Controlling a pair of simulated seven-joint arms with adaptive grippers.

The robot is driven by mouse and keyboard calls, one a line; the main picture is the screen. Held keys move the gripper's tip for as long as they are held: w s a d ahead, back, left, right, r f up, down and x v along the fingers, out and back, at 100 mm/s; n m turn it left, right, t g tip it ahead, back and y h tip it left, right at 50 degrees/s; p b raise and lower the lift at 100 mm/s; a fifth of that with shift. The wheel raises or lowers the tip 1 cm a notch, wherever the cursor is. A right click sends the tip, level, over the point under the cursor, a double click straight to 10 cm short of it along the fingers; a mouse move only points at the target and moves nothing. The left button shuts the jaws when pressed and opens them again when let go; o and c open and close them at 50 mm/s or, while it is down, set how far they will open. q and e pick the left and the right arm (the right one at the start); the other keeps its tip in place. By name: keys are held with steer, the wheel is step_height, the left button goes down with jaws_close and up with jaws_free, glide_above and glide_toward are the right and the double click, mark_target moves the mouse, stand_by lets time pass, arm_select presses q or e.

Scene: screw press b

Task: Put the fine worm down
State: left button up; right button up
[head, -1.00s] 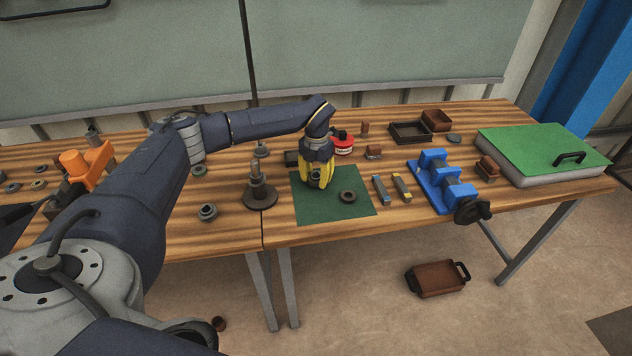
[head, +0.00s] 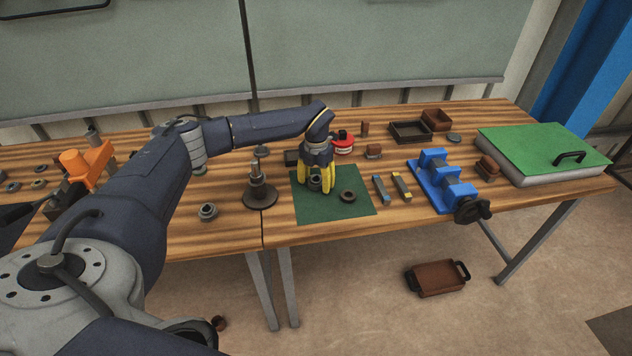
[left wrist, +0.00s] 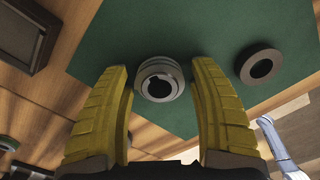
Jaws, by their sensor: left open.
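The fine worm appears to be the grey, ringed metal piece (head: 315,183) with a dark bore, resting on the green mat (head: 340,211). In the left wrist view this piece (left wrist: 159,79) lies between and just beyond the two yellow fingers, with gaps on both sides. My left gripper (head: 316,190) is open over the mat, around the piece and not visibly gripping it. Its fingers (left wrist: 163,105) frame the piece in the wrist view. My right gripper is not in view.
A dark ring (head: 347,196) lies on the mat right of the gripper. A round-based post (head: 259,193) stands left of the mat. Two small bars (head: 381,189) and a blue fixture (head: 441,183) are to the right. A red-lidded container (head: 343,145) stands behind.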

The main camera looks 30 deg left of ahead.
arm_select(q)
step_height(320, 180, up, 12)
steer(key=shift+r, duration=0.15)
stand_by(0.5)
stand_by(0.3)
